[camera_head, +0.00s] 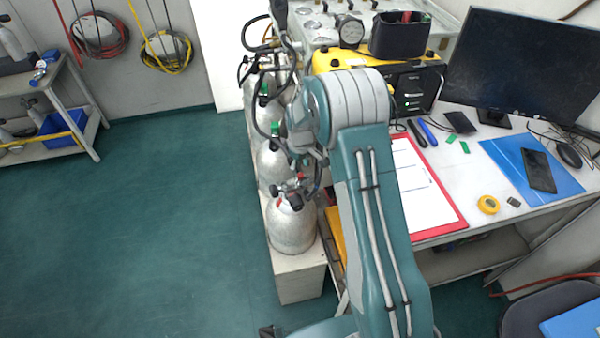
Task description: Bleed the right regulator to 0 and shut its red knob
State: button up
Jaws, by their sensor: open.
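A light panel (325,40) with several small fittings stands at the top, cut off by the frame edge. A round dark-rimmed gauge (350,31) is at its front. I cannot tell which part is the right regulator, and no dial reading is legible. Grey cylinders stand in a row below the panel; the nearest cylinder (291,228) carries a dark valve (293,197) with small red parts around it. I cannot tell whether one is the task's red knob. My arm rises through the middle and bends over this row. I cannot make out my gripper; the arm's end is hidden behind its elbow.
Black hoses (262,60) loop over the cylinders. Right of my arm, a white workbench (470,215) holds a monitor (520,65), a red-edged clipboard (420,185) and a blue folder (505,160). A yellow case (330,60) stands behind. The green floor (150,220) at left is clear.

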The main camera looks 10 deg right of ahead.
aim_at(300, 174)
notch_tip(300, 174, up, 9)
jog(key=shift+f, duration=0.15)
jog(key=shift+a, duration=0.1)
dwell(0.3)
